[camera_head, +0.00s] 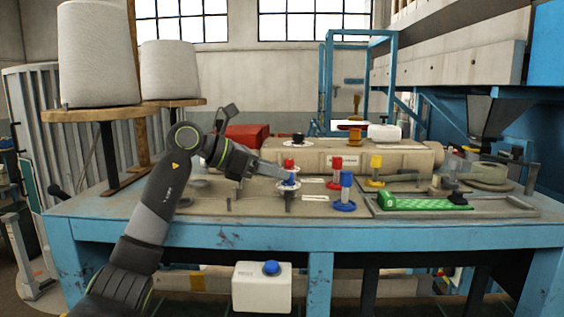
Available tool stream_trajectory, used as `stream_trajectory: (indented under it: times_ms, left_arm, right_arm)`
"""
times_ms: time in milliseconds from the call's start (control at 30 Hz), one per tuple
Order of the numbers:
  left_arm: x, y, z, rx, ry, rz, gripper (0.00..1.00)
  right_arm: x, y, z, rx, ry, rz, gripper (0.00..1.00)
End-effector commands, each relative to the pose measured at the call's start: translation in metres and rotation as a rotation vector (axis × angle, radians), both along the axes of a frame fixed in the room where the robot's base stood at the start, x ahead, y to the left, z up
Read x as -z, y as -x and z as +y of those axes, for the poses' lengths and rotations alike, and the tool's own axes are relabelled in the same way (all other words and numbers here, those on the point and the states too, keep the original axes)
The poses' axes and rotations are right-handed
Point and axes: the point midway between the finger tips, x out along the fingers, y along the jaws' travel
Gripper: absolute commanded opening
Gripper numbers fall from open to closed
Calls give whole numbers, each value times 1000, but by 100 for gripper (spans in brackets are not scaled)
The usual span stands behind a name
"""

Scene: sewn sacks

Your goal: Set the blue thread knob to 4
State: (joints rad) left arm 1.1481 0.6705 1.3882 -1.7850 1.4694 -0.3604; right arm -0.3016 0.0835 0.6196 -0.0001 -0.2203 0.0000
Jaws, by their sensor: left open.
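The blue thread knob (289,182) sits on a pale dial on a short post at the front middle of the workbench. The dial's numbers are too small to read, so its setting cannot be told. My left arm comes in from the left. My left gripper (281,174) is open, with its fingers pointing right and its tips at or very close to the blue knob. I cannot tell whether they touch it. A red knob (290,163) on a similar dial stands just behind the blue one.
A blue spool (346,187) stands close to the right of the knob, with red (336,171) and yellow (376,167) ones behind. A beige machine body (400,157) lies behind. A green strip (425,203) lies right. A white box with a blue button (271,268) hangs below the blue bench edge (440,234).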

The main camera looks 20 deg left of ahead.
Motion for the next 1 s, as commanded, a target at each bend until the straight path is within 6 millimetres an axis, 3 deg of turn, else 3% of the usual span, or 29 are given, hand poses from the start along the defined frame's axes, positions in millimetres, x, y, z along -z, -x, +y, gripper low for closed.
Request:
stream_trajectory:
  times_ms: [200,567,867,1000]
  left_arm:
    - [7,-13,-16,1,0,0,44]
    - [10,-15,-18,-1,0,0,43]
    - [10,-15,-18,-1,0,0,3]
    - [10,-15,-18,-3,-1,-1,0]
  right_arm:
    - [-12,0,0,0,0,-1,36]
    - [-12,-2,5,1,-6,-3,36]
    - [-12,-2,6,2,-8,-4,36]
    - [-11,-2,6,2,-8,-4,36]
